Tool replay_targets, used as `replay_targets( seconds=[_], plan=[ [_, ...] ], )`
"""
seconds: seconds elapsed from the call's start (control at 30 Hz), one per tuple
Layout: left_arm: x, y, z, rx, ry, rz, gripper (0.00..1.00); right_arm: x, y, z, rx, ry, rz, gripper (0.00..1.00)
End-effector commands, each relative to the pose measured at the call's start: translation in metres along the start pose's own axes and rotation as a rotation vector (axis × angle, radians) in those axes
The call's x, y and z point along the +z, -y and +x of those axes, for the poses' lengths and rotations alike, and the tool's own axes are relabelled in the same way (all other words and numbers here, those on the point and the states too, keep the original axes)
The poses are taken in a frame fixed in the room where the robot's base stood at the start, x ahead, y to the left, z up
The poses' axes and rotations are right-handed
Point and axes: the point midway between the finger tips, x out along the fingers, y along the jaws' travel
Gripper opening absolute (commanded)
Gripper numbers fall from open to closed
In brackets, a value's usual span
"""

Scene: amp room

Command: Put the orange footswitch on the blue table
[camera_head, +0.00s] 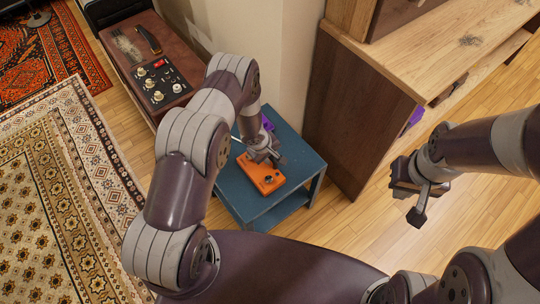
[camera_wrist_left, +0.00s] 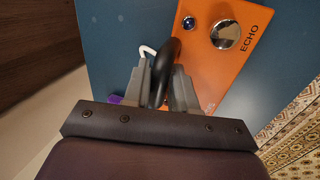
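The orange footswitch (camera_head: 262,177) lies on the blue table (camera_head: 237,183), near its front right part. In the left wrist view the footswitch (camera_wrist_left: 213,62) shows a silver button, a small blue light and the word ECHO. My left gripper (camera_head: 268,155) is just over its far end. In the wrist view its fingers (camera_wrist_left: 162,85) stand apart beside the left edge of the footswitch, with a curved black piece between them; whether they grip it is unclear. My right gripper (camera_head: 411,200) is to the right, away from the table, empty with its fingers apart.
A purple object (camera_head: 267,122) is at the back of the blue table. A wooden cabinet (camera_head: 358,118) stands close on the right, with a wall behind. A brown cabinet (camera_head: 150,65) with knobs stands at the back left. Patterned rugs (camera_head: 62,215) cover the left floor.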

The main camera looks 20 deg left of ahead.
Motion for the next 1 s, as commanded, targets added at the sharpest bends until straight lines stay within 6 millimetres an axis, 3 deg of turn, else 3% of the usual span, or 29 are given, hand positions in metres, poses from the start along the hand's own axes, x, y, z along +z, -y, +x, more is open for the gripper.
replay_targets(
  seconds=[0.03,0.07,0.4,0.7,0.97,1.0],
  plan=[
    [0.000,0.000,0.000,0.000,0.000,0.000,0.43,0.000,0.000,0.000,0.000,0.000,0.000,0.00],
    [0.000,0.000,0.000,0.000,0.000,0.000,0.49,0.000,0.000,0.000,0.000,0.000,0.000,0.00],
    [0.000,-0.001,-0.008,0.000,0.000,-0.001,0.49,0.000,0.000,-0.003,0.000,0.000,0.000,0.00],
    [0.000,-0.002,-0.085,0.001,-0.001,-0.002,0.49,-0.004,0.000,-0.030,0.000,0.000,0.000,0.00],
    [-0.002,-0.002,-0.126,-0.002,-0.011,0.015,0.49,-0.005,0.000,-0.042,0.000,0.000,0.000,0.00],
    [-0.006,-0.005,-0.138,-0.007,-0.034,0.045,0.49,-0.005,0.000,-0.042,0.000,0.000,0.000,0.00]
  ],
)
